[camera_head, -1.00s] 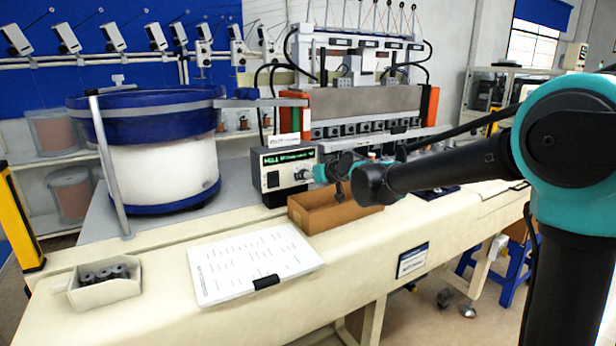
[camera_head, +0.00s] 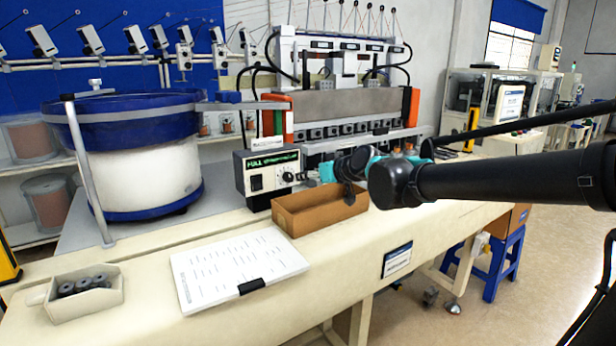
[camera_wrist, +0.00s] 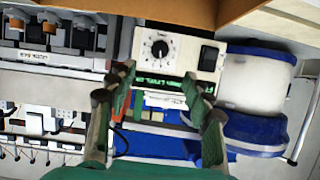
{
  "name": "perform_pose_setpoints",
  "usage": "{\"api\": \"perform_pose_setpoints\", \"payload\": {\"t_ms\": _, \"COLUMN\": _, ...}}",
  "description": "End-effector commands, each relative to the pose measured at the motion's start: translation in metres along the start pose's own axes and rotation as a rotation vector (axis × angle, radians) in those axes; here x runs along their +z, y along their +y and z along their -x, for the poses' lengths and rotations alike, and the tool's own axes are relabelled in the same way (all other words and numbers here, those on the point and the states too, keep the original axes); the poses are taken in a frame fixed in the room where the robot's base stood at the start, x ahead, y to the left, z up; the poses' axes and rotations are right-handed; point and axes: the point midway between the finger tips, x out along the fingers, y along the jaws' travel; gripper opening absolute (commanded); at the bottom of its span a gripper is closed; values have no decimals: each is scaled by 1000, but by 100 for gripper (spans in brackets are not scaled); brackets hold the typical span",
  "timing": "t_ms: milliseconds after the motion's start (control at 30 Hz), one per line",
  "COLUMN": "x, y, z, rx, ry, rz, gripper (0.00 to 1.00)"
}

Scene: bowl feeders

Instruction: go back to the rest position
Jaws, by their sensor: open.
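My gripper (camera_head: 346,178) is small in the head view, beside the control box and just over the right part of the brown cardboard bin. In the wrist view its two fingers (camera_wrist: 155,98) stand apart with nothing between them. Behind that gap show the control box (camera_wrist: 168,52) and parts of the feeder stand. The control box (camera_head: 270,177), with a green lit display and a knob, stands behind the bin in the head view. My black forearm reaches in from the right edge.
The brown bin (camera_head: 300,223) looks empty from here. A white paper sheet with a clip (camera_head: 238,265) and a small tray of dark rings (camera_head: 110,305) lie on the bench. The blue-rimmed bowl feeder (camera_head: 140,160) stands at left. A blue stool (camera_head: 495,265) is at right.

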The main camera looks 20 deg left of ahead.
Motion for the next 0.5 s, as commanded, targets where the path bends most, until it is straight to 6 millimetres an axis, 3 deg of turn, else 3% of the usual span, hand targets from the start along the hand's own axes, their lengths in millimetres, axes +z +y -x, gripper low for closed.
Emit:
{"api": "perform_pose_setpoints", "payload": {"t_ms": 333, "x": 8, "y": 7, "z": 4, "rx": 9, "ry": -13, "rz": -6, "gripper": 51}}
{"api": "perform_pose_setpoints", "payload": {"t_ms": 433, "x": 33, "y": 26, "z": 16, "rx": 36, "ry": -54, "rz": -25, "gripper": 51}}
{"api": "perform_pose_setpoints", "payload": {"t_ms": 500, "x": 62, "y": 46, "z": 30, "rx": 68, "ry": -101, "rz": -48, "gripper": 51}}
